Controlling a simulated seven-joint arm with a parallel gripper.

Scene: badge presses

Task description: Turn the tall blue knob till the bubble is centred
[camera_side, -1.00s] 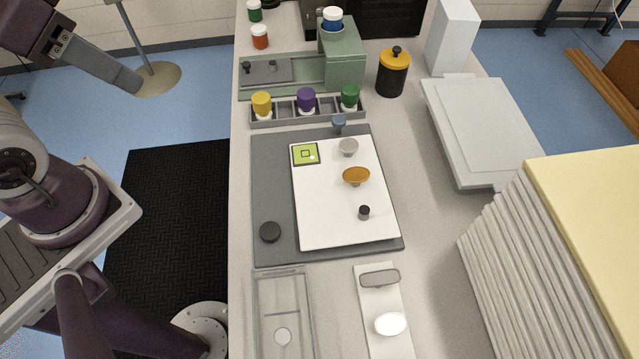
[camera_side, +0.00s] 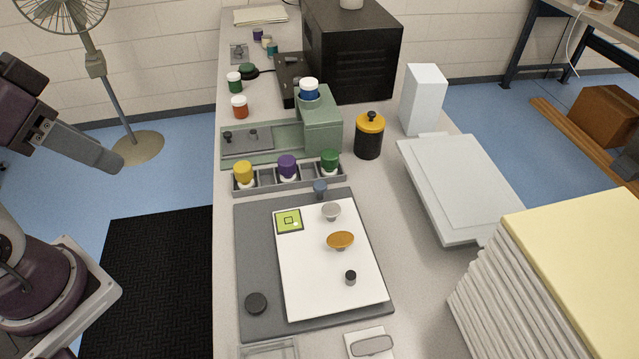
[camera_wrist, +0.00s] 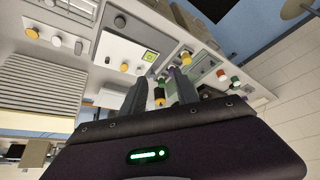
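The tall blue knob (camera_side: 320,187) stands at the far edge of a dark grey plate (camera_side: 255,260), behind a white panel (camera_side: 310,280). The bubble level is a yellow-green square (camera_side: 283,227) with a black square outline, at the panel's far left corner; it also shows in the wrist view (camera_wrist: 150,56). A small pale spot, seemingly the bubble, lies at the lower right of the outline, off its middle. My gripper (camera_side: 113,163) is off the bench to the left, well away from the knob. In the wrist view my gripper (camera_wrist: 157,78) has its fingers apart, with nothing seen held.
The panel also carries a grey knob (camera_side: 331,211), an orange knob (camera_side: 340,240) and a black knob (camera_side: 350,277). A rack (camera_side: 305,183) with yellow, purple and green-topped pots stands just behind the blue knob. A green press (camera_side: 322,130) and a yellow-lidded black jar (camera_side: 369,140) stand beyond.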

